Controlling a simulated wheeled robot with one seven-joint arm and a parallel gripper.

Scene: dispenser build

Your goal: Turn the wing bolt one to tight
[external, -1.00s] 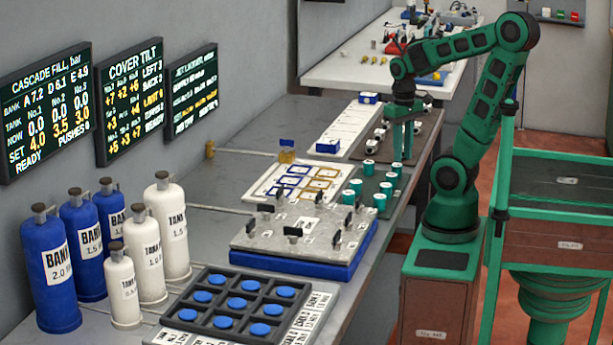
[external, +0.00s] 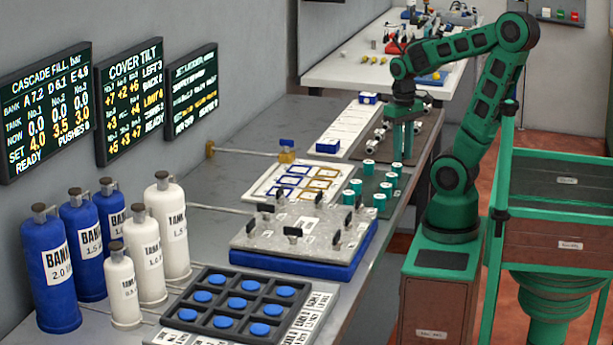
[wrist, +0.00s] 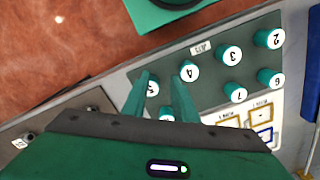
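The wing bolts are the several black-winged bolts on the pale metal cover plate (external: 310,225), which sits on a blue base (external: 300,262). I cannot read which is number one, nor how tight any is. My gripper (external: 404,150) points down well behind the plate, over the area by the teal-capped jars. In the wrist view its two green fingers (wrist: 162,80) are apart, with nothing clearly held. No wing bolt is recognisable in the wrist view.
Numbered teal jars (wrist: 190,71) stand on a green-grey mat close to the fingers. A dark board with white cylinders (external: 378,133) lies behind them. A tray of blue discs (external: 238,304) is in front of the cover, with blue and white tanks (external: 172,228) to the left.

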